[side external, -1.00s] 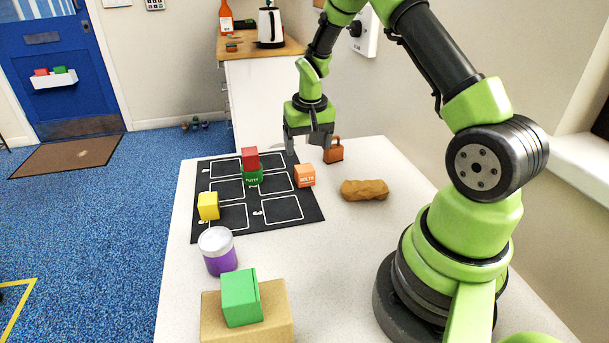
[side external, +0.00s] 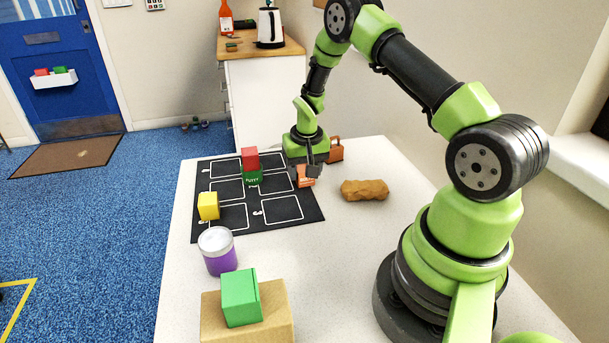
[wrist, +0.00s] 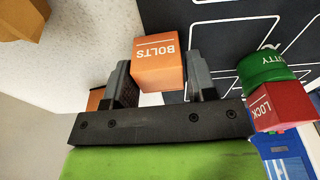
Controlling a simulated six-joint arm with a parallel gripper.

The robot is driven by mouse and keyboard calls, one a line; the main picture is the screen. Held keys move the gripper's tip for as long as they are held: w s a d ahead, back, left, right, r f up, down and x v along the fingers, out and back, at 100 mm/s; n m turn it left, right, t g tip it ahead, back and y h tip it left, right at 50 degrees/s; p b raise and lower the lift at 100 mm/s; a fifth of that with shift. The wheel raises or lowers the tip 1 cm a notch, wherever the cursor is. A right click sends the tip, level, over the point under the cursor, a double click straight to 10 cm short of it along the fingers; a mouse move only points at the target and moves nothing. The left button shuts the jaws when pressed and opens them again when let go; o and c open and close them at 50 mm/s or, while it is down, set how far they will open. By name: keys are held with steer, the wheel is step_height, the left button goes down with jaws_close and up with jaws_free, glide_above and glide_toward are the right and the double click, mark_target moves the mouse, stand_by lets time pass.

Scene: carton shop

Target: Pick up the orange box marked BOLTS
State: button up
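The orange box marked BOLTS (side external: 305,182) stands at the right edge of the black mat with white outlines (side external: 276,222). My gripper (side external: 306,171) is low over it, pointing down, and hides its upper part in the side view. In the wrist view the box (wrist: 159,66) is between the two fingers of my gripper (wrist: 160,62), its BOLTS label upside down. The fingers are open, one on each side. A narrow gap shows on the right; I cannot tell whether the left finger touches.
A red box marked LOCK (wrist: 282,105) sits on a green PUTTY tin (side external: 253,178), left of my gripper. A brown handled item (side external: 335,150) stands close behind. A brown lump (side external: 364,190) lies right. A yellow block (side external: 208,206) and purple jar (side external: 217,250) are further left.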

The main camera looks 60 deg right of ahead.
steer(key=c, duration=0.6)
steer(key=shift+o, duration=0.2)
steer(key=shift+r, duration=0.15)
